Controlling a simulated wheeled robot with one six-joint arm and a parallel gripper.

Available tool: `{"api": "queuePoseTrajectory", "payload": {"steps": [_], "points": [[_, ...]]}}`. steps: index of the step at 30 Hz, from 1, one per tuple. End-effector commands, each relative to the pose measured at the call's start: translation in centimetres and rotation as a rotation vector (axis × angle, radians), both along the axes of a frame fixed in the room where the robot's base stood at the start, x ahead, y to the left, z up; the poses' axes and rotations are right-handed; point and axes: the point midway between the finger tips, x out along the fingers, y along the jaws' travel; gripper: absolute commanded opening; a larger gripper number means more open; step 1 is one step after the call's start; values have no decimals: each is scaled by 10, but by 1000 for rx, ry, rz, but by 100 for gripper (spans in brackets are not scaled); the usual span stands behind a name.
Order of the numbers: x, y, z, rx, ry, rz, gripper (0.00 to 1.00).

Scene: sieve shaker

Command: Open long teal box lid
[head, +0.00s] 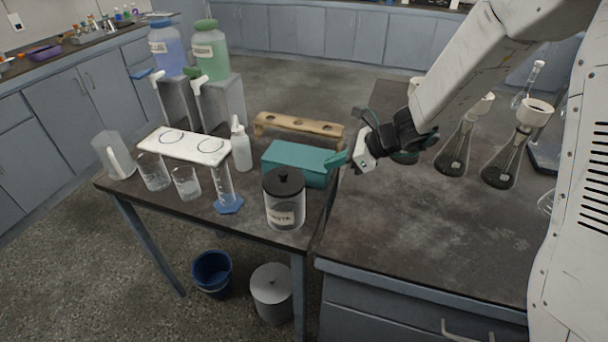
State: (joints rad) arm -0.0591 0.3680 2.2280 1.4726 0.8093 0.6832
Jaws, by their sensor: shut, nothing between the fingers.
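The long teal box (300,162) sits at the right end of the left table, with its lid down on it. A small teal tab (337,159) shows at its right end. My gripper (361,163) is shut, just right of the tab, near the gap between the two tables. Its fingertips are small here, and I cannot tell whether they touch the tab. A waste jar (285,203) with a dark lid hides part of the box's front left.
A wooden rack (298,127) stands behind the box. A wash bottle (240,148), a cylinder with a blue foot (228,204) and beakers (186,183) stand to its left. Flasks (456,150) stand on the right bench under my arm. The right bench's front is clear.

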Motion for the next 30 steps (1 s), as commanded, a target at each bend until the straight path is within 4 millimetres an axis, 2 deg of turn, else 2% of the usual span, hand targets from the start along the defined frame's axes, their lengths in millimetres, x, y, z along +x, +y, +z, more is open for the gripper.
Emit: {"api": "queuePoseTrajectory", "payload": {"steps": [5,18,24,30], "points": [[8,8,-16,14,34,-44,0],[27,61,-61,13,32,-42,0],[32,73,-71,13,30,-42,0],[33,74,-72,13,29,-42,0]]}}
